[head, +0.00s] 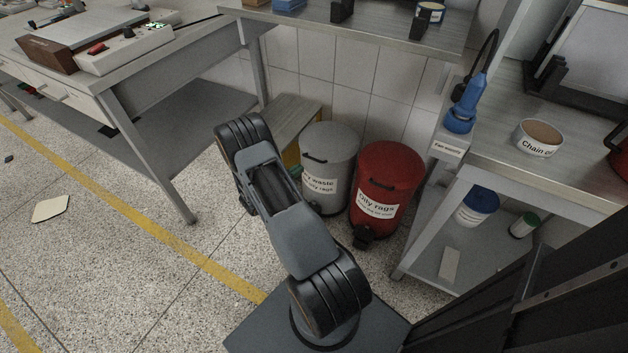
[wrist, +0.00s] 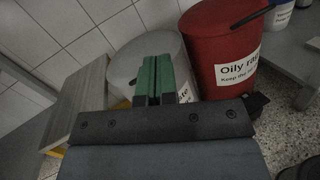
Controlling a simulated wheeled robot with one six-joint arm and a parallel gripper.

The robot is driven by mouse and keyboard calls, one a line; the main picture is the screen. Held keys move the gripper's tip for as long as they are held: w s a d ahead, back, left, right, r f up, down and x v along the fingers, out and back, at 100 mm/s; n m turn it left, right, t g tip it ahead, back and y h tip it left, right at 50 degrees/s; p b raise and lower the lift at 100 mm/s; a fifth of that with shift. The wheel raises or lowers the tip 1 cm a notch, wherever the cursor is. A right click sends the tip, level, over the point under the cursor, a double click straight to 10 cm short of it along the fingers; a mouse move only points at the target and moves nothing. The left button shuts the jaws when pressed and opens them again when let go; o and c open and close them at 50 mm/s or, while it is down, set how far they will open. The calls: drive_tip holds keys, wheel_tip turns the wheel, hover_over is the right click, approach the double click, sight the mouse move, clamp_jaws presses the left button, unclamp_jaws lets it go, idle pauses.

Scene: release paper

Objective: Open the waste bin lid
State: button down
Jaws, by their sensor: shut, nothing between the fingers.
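The grey waste bin (head: 336,146) stands on the floor below the back bench, its lid down. Its label is partly hidden by my arm and seems to read "waste" and "oily rags". A dark handle (head: 314,159) shows on its front left. In the wrist view the grey bin (wrist: 125,62) lies behind my gripper (wrist: 155,78), whose green fingertips are together and empty in front of its lid; I cannot tell whether they touch it.
A red "Oily rags" bin (head: 388,167) with a black pedal (head: 362,238) stands close on the right. A low wooden-topped stand (head: 290,118) is on the left. A bench with a lower shelf (head: 455,245) is at right. Open floor (head: 130,220) lies left.

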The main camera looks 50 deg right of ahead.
wheel_tip(320, 180, down, 16)
drive_tip(key=r+n+t+b, duration=0.1)
drive_tip(key=n+t+b, duration=0.3)
drive_tip(key=n+t, duration=0.2)
drive_tip(key=r+b+x, duration=0.2)
drive_tip(key=x, duration=1)
drive_tip(key=shift+w+r+n+t+h, duration=0.25)
drive_tip(key=shift+r+n+t+h, duration=0.05)
drive_tip(key=shift+r+t+h, duration=0.1)
drive_tip(key=shift+a, duration=0.1)
